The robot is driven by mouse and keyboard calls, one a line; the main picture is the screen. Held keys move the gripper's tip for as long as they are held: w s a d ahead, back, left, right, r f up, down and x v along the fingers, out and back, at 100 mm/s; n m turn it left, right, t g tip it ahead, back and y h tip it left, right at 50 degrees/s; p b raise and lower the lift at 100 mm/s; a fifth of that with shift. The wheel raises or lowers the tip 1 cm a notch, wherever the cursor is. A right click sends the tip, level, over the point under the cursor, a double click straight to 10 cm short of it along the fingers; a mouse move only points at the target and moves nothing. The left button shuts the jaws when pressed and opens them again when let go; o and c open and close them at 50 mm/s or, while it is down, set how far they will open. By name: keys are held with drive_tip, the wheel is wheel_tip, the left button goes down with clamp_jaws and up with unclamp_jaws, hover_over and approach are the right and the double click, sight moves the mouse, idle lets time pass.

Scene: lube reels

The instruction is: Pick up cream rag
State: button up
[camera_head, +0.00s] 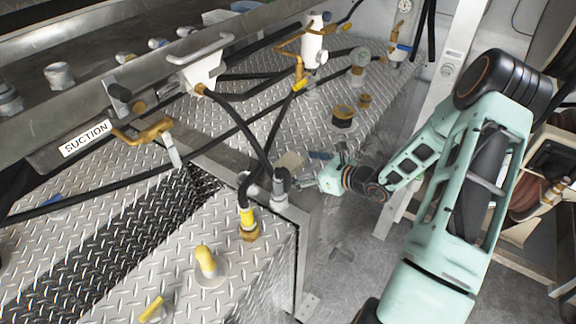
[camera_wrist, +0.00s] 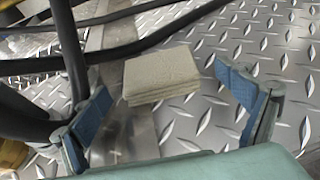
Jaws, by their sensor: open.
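The cream rag (camera_wrist: 161,74) is a folded, layered square lying on the diamond-plate metal surface in the wrist view. It lies ahead of my gripper (camera_wrist: 165,105), roughly between the lines of the two blue-padded fingers, which are spread wide. Nothing is held between the fingers. In the head view the cream rag (camera_head: 290,161) shows small, on the plate near the corner of the metal box, just left of my gripper (camera_head: 304,170).
Black hoses (camera_wrist: 70,45) run close beside the left finger. The diamond plate (camera_wrist: 262,42) right of the rag is clear.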

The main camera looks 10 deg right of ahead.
sight(290, 164)
drive_tip(key=x, duration=0.4)
drive_tip(key=shift+a+r, duration=0.2)
drive_tip(key=shift+a, duration=0.05)
drive_tip(key=shift+c, duration=0.7)
drive_tip(key=c, duration=1)
